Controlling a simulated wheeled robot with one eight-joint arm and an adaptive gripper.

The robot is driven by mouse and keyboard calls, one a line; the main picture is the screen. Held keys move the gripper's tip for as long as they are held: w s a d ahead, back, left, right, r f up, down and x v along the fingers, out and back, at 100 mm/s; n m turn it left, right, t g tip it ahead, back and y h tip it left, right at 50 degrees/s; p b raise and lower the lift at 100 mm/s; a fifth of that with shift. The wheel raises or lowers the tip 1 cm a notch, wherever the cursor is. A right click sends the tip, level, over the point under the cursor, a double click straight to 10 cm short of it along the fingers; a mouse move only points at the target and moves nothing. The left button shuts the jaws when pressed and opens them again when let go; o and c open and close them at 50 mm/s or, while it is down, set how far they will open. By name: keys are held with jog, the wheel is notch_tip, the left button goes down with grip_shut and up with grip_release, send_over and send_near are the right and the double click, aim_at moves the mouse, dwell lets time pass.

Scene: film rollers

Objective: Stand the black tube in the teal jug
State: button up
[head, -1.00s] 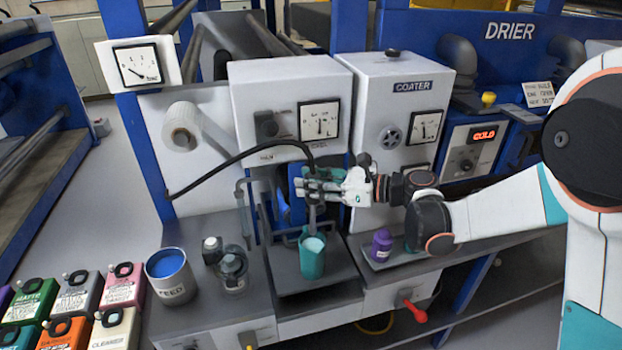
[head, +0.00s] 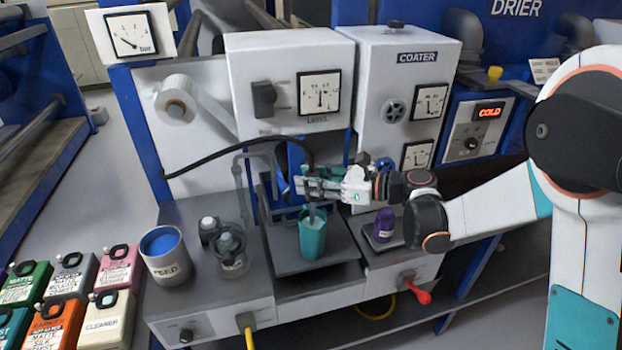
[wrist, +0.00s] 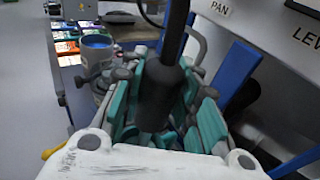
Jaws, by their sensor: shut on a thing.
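The black tube (head: 237,149) arches from the machine's left side to my gripper (head: 311,187). My gripper is shut on its thicker black end piece, which fills the space between the teal fingers in the wrist view (wrist: 160,92). Below the fingers, a grey tip (head: 312,213) points down and reaches into the mouth of the teal jug (head: 312,240). How deep the tip goes is hidden. The jug cannot be made out in the wrist view.
A feed can of blue liquid (head: 166,258) and a clear bottle (head: 232,255) stand left of the jug. A purple bottle (head: 384,225) stands to its right. Several coloured cans stand at the far left.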

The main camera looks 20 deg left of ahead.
aim_at(312, 207)
jog(key=shift+f+b, duration=3.2)
jog(key=shift+f, duration=1.05)
jog(key=o, duration=1)
jog(key=shift+o, duration=0.2)
jog(key=shift+d, duration=0.1)
